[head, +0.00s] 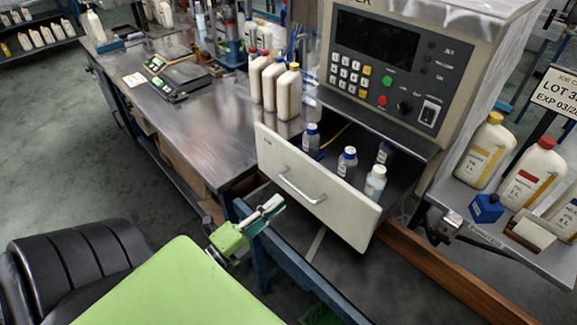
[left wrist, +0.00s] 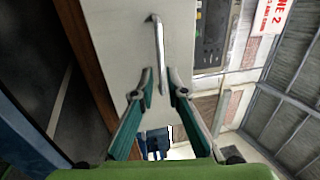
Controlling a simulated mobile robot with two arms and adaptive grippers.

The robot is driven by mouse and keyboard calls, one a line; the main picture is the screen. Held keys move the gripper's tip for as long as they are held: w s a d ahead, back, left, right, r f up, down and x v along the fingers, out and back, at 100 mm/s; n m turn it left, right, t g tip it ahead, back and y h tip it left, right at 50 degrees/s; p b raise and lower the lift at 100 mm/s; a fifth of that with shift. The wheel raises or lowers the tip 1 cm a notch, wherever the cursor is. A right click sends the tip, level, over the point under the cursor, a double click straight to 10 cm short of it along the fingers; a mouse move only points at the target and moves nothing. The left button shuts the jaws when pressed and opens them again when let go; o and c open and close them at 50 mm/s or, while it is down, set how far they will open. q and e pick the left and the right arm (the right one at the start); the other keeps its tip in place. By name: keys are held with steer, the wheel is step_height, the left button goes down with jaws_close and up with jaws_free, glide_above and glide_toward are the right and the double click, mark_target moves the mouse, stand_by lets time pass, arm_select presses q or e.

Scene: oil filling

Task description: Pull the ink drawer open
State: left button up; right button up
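The ink drawer (head: 318,185) is pulled out from under the machine's control panel, with several small bottles (head: 347,162) standing in it. Its pale front carries a silver bar handle (head: 300,190), which also shows in the left wrist view (left wrist: 159,50). My left gripper (head: 275,206) is in front of the drawer, below and left of the handle in the head view. In the left wrist view its two fingers (left wrist: 161,80) are apart, and the handle's lower end appears between the tips. The fingers look clear of the handle in the head view. My right gripper is not in view.
A steel bench (head: 200,130) with white bottles (head: 270,83) and scales (head: 180,80) stands left of the drawer. A side shelf (head: 500,225) with larger bottles and a blue container (head: 486,208) is at right. A black chair (head: 75,260) is at lower left.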

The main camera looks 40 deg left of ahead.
arm_select(q)
steer(key=shift+v, duration=2.15)
steer(key=s+d+f+n+g+y+b, duration=0.1)
steer(key=s+f+n+g, duration=0.15)
steer(key=f, duration=0.85)
steer(key=s+d+f+n+g+y, duration=0.1)
steer(key=f+n+g, duration=0.25)
steer(key=f, duration=0.65)
steer(key=s+d+f+n+g+y+b, duration=0.15)
steer(key=f+n, duration=0.25)
steer(key=f, duration=0.7)
steer(key=s+d+f+n+g, duration=0.2)
steer(key=s+d+f+g, duration=0.1)
steer(key=s+f, duration=0.4)
steer(key=s+d+f+n+g+b, duration=0.1)
steer(key=s+d+f+n+g, duration=0.1)
steer(key=s+f, duration=0.5)
steer(key=s+d+f+n+g, duration=0.3)
steer(key=s+f+g, duration=0.3)
steer(key=s, duration=0.4)
steer(key=shift+s+d+f+h+b, duration=0.35)
steer(key=shift+d+f, duration=0.25)
steer(key=shift+f, duration=0.1)
